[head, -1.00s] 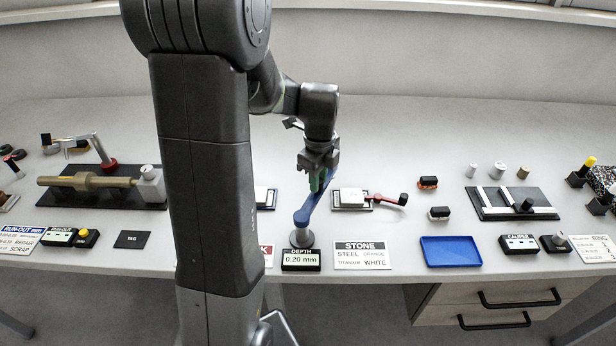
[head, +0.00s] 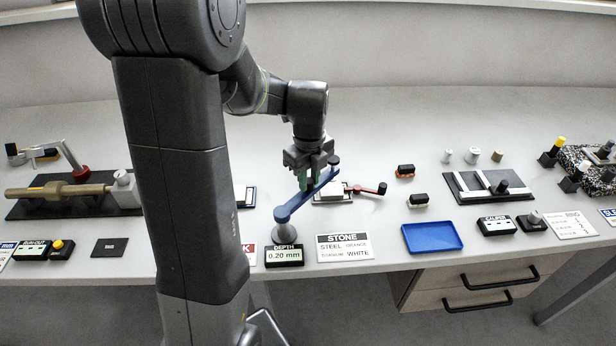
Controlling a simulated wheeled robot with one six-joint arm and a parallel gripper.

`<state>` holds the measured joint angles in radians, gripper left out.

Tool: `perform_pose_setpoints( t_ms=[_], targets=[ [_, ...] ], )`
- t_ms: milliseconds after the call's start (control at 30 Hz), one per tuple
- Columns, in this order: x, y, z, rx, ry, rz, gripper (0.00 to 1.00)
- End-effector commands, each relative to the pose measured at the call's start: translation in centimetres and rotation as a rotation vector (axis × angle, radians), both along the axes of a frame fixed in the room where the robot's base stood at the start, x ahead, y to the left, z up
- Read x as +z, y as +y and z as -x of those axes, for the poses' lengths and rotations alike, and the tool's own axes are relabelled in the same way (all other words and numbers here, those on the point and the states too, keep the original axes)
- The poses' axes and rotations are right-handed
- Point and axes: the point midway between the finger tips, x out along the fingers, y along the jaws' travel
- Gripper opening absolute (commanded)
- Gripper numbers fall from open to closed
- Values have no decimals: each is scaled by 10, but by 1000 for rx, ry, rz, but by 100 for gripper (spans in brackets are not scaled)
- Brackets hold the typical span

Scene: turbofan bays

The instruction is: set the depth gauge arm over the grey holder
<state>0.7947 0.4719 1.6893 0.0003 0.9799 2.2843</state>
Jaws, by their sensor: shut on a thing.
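The depth gauge arm is a blue bar (head: 302,202) on a grey post (head: 285,233), behind the black DEPTH display (head: 284,256) reading 0.20 mm. It slants up and right from the post to a dark knob at its far end. My gripper (head: 317,173), with green fingers, is shut on the blue arm near that end. A grey-framed holder with a pale block (head: 331,196) sits beside and partly behind the arm's far end. Another holder (head: 248,197) shows at the left, mostly hidden by my arm. I cannot tell which one is the grey holder.
A red lever with a black knob (head: 381,188) sticks out right of the pale block. The STONE card (head: 344,247) and a blue tray (head: 432,237) lie in front. A shaft fixture (head: 60,195) stands at the left. Bare bench lies behind the holders.

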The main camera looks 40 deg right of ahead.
Motion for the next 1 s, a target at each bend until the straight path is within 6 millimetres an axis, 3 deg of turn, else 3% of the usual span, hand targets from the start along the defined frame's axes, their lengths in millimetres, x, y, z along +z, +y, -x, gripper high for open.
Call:
perform_pose_setpoints(
  t_ms=[167,200,300,667,767,1000],
  targets=[
    [1,-1,1,-1,1,2,0],
    [1,-1,1,-1,1,2,29],
    [1,-1,1,-1,1,1,45],
    [6,0,0,0,-1,2,45],
    [19,-1,-1,0,-3,4,45],
    [73,-1,0,-1,-3,5,45]
  ],
)
